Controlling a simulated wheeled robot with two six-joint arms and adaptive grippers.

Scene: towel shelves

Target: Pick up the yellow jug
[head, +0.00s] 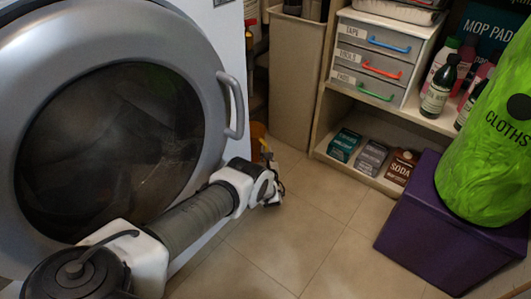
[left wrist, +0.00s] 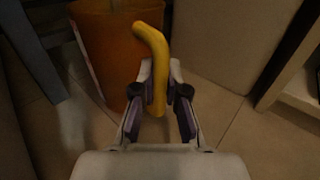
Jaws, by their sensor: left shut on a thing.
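In the left wrist view a curved yellow bar (left wrist: 152,42), which looks like the yellow jug's handle, stands between the fingers of my left gripper (left wrist: 160,92). The gripper is shut on it. The rest of the jug cannot be made out clearly. In the head view my left gripper (head: 272,187) is low beside the washer, and a small bit of yellow (head: 266,152) shows just above it. My right gripper is not in view.
An orange-brown container (left wrist: 112,40) stands right behind the yellow bar. The washer door (head: 110,130) is at left. A beige bin (head: 296,80) and shelves (head: 322,150) stand behind. A purple box (head: 420,235) with a green cloths bag (head: 485,160) is at right. The middle floor is clear.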

